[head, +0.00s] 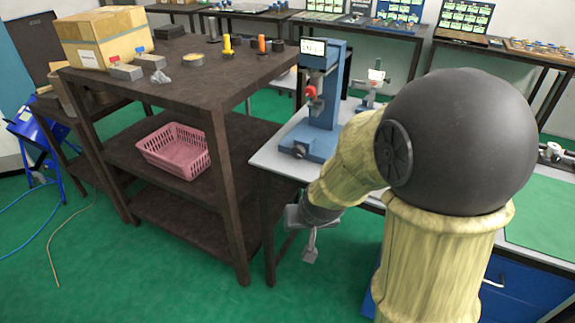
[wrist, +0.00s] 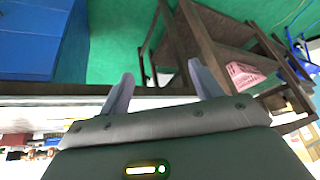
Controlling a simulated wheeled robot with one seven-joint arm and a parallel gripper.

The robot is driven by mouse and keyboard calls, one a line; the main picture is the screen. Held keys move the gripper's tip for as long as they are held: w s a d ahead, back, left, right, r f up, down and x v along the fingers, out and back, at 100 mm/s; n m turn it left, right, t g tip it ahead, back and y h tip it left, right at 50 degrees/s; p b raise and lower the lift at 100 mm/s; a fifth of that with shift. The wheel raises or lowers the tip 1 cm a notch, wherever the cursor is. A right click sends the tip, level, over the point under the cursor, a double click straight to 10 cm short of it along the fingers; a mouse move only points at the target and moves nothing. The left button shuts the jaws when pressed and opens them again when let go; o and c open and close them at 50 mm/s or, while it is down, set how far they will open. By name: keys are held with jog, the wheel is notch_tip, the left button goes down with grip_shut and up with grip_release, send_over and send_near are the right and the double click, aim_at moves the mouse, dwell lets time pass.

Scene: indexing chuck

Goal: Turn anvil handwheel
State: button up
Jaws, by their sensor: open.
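A blue bench tester (head: 323,120) with a display on top stands upright on the light-topped table, left of my arm in the head view. It has a red knob (head: 310,91) on its column and a dark round knob (head: 299,151) low at its front. I cannot tell for sure which part is the anvil handwheel. My gripper (head: 309,245) hangs in front of the table edge, below and apart from the tester. In the wrist view my gripper (wrist: 162,85) is open, with nothing between its fingers. The tester does not show clearly there.
A dark shelf rack (head: 215,190) stands left, holding a pink basket (head: 175,148), with a cardboard box (head: 104,37) on top. The light table (head: 275,160) borders my gripper. Green floor (head: 150,270) is open at the front left.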

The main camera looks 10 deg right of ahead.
jog(key=s+d+g, duration=0.3)
jog(key=s, duration=0.7)
jog(key=shift+d+n+h, duration=0.25)
jog(key=shift+n+h, duration=0.05)
jog(key=shift+w, duration=0.15)
jog(key=c, duration=0.6)
